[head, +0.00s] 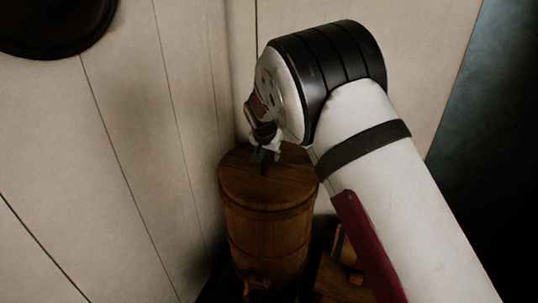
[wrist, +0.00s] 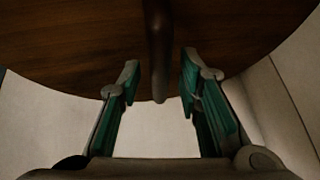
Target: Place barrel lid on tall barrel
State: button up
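The tall wooden barrel (head: 268,240) stands upright in the corner in the head view. The round brown lid (head: 245,183) sits on its top and looks level, its edge roughly in line with the barrel's rim. My gripper (head: 265,157) is just above the lid, at its handle. In the wrist view, the lid (wrist: 70,50) fills the upper part, and its thin upright handle (wrist: 158,45) stands between the two fingers of my gripper (wrist: 160,80). The fingers are apart, with a visible gap on each side of the handle. The lid's far side is partly hidden by my arm.
Pale plank walls (head: 110,150) stand close to the left of and behind the barrel. A small tap (head: 258,283) juts from its lower front. Wooden furniture (head: 345,255) stands low at the right. A dark round object (head: 55,25) hangs at the upper left.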

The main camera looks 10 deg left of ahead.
jog(key=p+v, duration=0.1)
jog(key=v, duration=1)
jog(key=s+d+r+g, duration=0.1)
jog(key=s+d+r, duration=0.4)
jog(key=s+d, duration=0.45)
jog(key=s+d+r+g, duration=0.1)
jog(key=s+d+r, duration=0.6)
jog(key=d, duration=0.4)
jog(key=s+d+f+n, duration=0.1)
jog(key=s+d, duration=0.2)
jog(key=s, duration=0.7)
jog(key=s+d+f+n+g, duration=0.1)
jog(key=s+d, duration=0.1)
jog(key=s, duration=0.8)
jog(key=s+d+f+n+g, duration=0.1)
jog(key=s+d+f, duration=0.1)
jog(key=s, duration=0.9)
jog(key=shift+d, duration=0.85)
jog(key=shift+f, duration=0.1)
notch_tip(320, 180, up, 11)
jog(key=t+p, duration=0.1)
jog(key=p, duration=0.9)
jog(key=shift+d+r+t, duration=0.15)
jog(key=shift+r+t, duration=0.1)
jog(key=shift+t, duration=0.15)
